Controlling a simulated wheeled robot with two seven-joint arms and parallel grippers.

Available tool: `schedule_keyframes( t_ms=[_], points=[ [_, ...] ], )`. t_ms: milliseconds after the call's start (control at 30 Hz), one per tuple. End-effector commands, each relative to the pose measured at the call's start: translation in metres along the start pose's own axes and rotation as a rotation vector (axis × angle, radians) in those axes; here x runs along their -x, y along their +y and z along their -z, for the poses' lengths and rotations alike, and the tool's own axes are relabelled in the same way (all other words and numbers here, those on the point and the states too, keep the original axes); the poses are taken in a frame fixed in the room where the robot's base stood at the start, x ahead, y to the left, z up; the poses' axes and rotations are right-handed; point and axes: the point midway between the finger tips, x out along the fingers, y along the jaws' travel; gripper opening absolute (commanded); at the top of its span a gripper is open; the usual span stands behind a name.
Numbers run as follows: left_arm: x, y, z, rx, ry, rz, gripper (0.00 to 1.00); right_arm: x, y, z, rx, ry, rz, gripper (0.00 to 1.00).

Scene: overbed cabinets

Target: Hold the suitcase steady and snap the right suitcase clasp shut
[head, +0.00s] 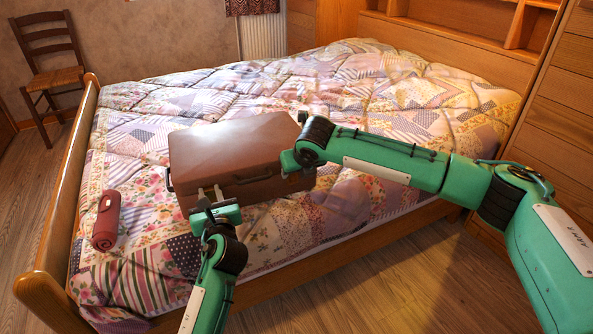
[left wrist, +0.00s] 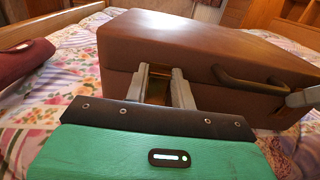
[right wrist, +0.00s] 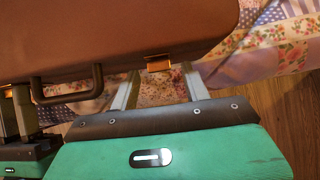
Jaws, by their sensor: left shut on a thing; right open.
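A brown suitcase (head: 225,143) lies closed on the bed, its front with the dark handle (head: 245,178) facing me. My left gripper (head: 207,194) is at the front left; in the left wrist view its fingers (left wrist: 163,88) are shut on the brass left clasp (left wrist: 157,88). In the right wrist view the brass right clasp (right wrist: 159,63) is on the suitcase's lower edge in this picture; whether it is latched I cannot tell. My right gripper (right wrist: 160,90) is open, its fingers apart around the clasp's sides, nothing between them gripped. In the head view its fingertips are hidden by my wrist.
A patchwork quilt covers the bed (head: 330,90). A rolled dark red bundle (head: 106,220) lies left of the suitcase. A wooden footboard (head: 62,190) edges the bed at left. Wooden cabinets stand at the right, a chair (head: 50,75) at the back left.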

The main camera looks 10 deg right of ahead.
Motion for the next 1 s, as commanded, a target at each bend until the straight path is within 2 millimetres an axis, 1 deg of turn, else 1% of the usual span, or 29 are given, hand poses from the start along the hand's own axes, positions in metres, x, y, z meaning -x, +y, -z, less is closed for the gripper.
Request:
schedule_keyframes(
  t_ms=[167,400,500,600,700,967,1000],
  points=[
    [-0.001,0.001,0.0,-0.001,0.0,-0.002,0.0,0.03,-0.001,-0.001,0.002,-0.004,0.0,0.47],
    [-0.001,0.001,0.0,-0.001,0.0,-0.002,0.0,0.081,-0.001,-0.001,0.002,-0.003,0.0,0.47],
    [-0.001,0.001,0.0,-0.001,0.0,-0.002,0.0,0.097,-0.001,0.0,0.0,-0.002,0.0,0.47],
    [-0.001,0.001,0.0,-0.001,0.0,-0.002,0.0,0.108,0.0,0.0,0.0,-0.001,-0.001,0.47],
    [0.0,0.001,0.0,-0.001,0.0,-0.002,0.0,0.114,0.0,0.0,0.0,0.0,0.0,0.47],
    [0.0,0.001,0.0,-0.001,0.0,-0.002,0.0,0.115,0.0,0.001,0.0,0.0,0.0,0.47],
    [0.0,0.001,0.0,-0.001,0.0,-0.002,0.29,0.115,0.0,0.001,0.0,0.0,0.0,0.47]
  ],
)
